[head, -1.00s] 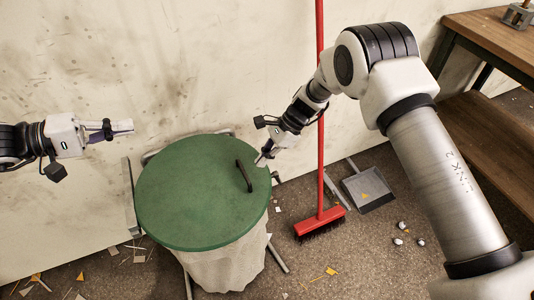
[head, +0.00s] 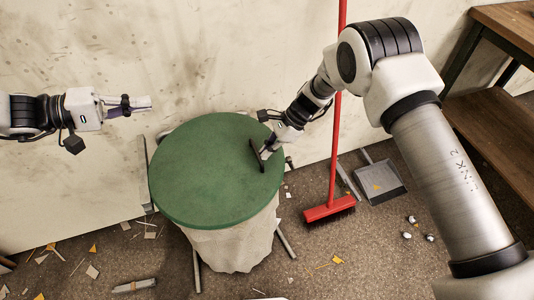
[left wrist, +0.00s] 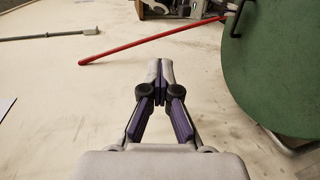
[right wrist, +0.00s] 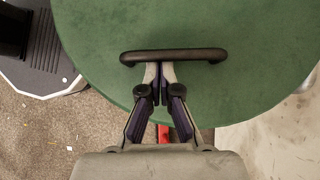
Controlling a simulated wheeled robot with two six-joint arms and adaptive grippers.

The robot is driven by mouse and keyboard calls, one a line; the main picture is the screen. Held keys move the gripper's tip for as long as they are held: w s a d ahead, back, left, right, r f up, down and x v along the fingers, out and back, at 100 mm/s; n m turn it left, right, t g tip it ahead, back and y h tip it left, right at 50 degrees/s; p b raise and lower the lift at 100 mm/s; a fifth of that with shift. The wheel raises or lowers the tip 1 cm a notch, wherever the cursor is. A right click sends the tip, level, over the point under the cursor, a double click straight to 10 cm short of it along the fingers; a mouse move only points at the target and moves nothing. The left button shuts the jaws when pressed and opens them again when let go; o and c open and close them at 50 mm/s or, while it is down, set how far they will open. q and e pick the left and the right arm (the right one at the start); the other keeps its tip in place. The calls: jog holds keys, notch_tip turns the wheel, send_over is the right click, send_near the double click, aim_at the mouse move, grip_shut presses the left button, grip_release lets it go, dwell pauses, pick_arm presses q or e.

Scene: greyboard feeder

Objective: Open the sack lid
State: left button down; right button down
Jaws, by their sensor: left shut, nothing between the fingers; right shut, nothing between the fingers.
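The sack lid (head: 205,175) is a round green disc lying flat on top of a pale sack (head: 235,245); it looks closed. Its dark bar handle (head: 254,158) stands near the lid's right edge. My right gripper (head: 264,155) is shut and empty with its fingertips at the handle. In the right wrist view the fingertips (right wrist: 158,66) reach the middle of the handle (right wrist: 175,55); I cannot tell whether they touch it. My left gripper (head: 150,102) is shut and empty, up and left of the lid, near the wall. The lid also shows in the left wrist view (left wrist: 275,80).
A red broom (head: 330,207) leans on the wall right of the sack, beside a grey dustpan (head: 380,183). Wooden steps (head: 490,125) stand at the right. Scraps and several shiny balls (head: 412,220) lie on the floor. Metal stand legs (head: 283,240) show around the sack.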

pick_arm(q)
jog(key=c, duration=1.9)
grip_release()
jog(key=o, duration=0.7)
